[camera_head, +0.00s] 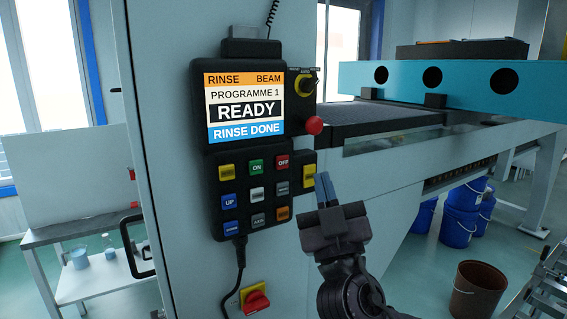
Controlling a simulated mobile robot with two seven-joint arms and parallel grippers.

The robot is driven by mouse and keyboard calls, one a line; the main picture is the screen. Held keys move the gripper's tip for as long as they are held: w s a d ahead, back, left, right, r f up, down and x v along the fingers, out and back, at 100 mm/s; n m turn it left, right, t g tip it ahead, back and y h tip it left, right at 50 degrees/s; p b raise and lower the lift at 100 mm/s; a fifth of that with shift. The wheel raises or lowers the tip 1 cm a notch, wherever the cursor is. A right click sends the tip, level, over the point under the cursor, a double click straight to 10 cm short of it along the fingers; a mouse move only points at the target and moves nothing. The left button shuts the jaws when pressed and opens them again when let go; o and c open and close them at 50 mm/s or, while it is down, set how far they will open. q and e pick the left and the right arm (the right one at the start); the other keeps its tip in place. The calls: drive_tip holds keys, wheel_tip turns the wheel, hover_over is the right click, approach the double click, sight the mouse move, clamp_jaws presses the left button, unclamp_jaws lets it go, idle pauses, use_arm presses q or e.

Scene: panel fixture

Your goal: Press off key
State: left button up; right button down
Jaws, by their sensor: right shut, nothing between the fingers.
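The red OFF key (283,162) is at the upper right of the keypad on a black control pendant (214,165). The green ON key (256,166) is just left of it. The pendant's screen (244,106) reads RINSE, BEAM, PROGRAMME 1, READY and RINSE DONE. My right gripper (325,187) is shut and empty, with its blue fingertips pointing up. In the picture it is to the right of and slightly below the OFF key, beside the yellow key at the pendant's right edge. Whether it touches the pendant cannot be told. My left gripper is not in view.
Blue buckets (458,226) and a brown bin (476,290) stand on the floor at right.

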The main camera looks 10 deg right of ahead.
sight(283, 162)
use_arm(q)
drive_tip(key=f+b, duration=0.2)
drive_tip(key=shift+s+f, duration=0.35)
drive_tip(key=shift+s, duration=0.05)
use_arm(e)
drive_tip(key=w+a, duration=0.1)
drive_tip(key=w, duration=0.1)
drive_tip(key=w+a, duration=0.1)
drive_tip(key=w, duration=0.2)
drive_tip(key=w+a, duration=0.1)
drive_tip(key=w, duration=0.2)
drive_tip(key=shift+w, duration=0.15)
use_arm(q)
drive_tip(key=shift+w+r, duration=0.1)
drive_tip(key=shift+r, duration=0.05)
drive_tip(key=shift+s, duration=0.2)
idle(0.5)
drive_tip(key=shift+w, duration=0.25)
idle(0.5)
